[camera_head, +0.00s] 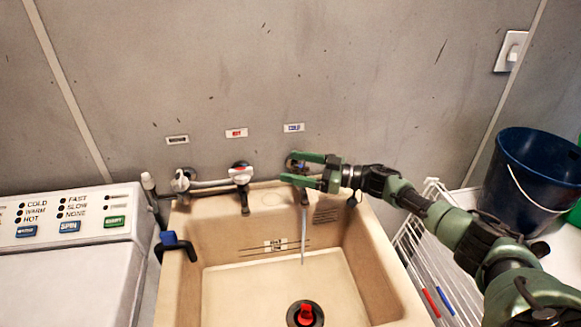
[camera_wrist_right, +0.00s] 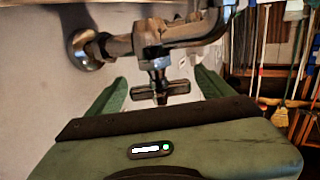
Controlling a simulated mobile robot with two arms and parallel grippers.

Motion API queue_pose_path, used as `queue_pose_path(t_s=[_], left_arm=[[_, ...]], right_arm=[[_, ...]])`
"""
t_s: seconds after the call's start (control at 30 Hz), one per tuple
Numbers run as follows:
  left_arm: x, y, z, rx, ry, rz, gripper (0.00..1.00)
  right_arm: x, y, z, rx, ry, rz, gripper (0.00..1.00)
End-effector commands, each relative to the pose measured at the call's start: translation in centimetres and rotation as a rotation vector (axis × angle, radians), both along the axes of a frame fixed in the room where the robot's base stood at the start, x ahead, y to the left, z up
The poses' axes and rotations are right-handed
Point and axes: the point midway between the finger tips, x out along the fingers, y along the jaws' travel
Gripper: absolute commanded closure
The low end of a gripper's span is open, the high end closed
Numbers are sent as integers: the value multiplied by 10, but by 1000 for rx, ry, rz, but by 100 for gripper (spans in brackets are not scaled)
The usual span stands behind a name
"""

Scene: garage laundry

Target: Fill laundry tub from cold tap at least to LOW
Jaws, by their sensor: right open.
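The beige laundry tub (camera_head: 384,262) stands below the wall taps. A red-topped plug or drain fitting (camera_head: 305,312) shows at its bottom. A small label with lines (camera_head: 275,245) is on its back inner wall; its words are too small to read. The cold tap (camera_head: 304,195) sits under the COLD label (camera_head: 294,128), and a thin water stream (camera_head: 303,240) falls from it. I cannot tell the water level. My right gripper (camera_head: 291,168) is open at the cold tap, its fingers either side of the cross handle (camera_wrist_right: 160,92). My left gripper is out of view.
The red-labelled tap (camera_head: 240,175) and another tap (camera_head: 182,181) are to the left. A washing machine (camera_head: 70,270) stands left of the tub. A blue hook-like clip (camera_head: 170,240) is on the tub's left rim. A white wire rack (camera_head: 425,250) and blue bucket (camera_head: 525,180) are right.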

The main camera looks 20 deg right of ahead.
Motion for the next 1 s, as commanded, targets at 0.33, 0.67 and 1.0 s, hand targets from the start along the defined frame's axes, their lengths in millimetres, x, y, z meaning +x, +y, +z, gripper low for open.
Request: queue_pose_path(t_s=[0.33,0.67,1.0], left_arm=[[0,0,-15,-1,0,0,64],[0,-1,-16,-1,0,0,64],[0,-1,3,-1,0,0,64]], right_arm=[[-36,-41,-2,-1,1,-1,18],[-41,-46,0,1,1,-1,18],[-40,-46,19,0,0,-1,100]])
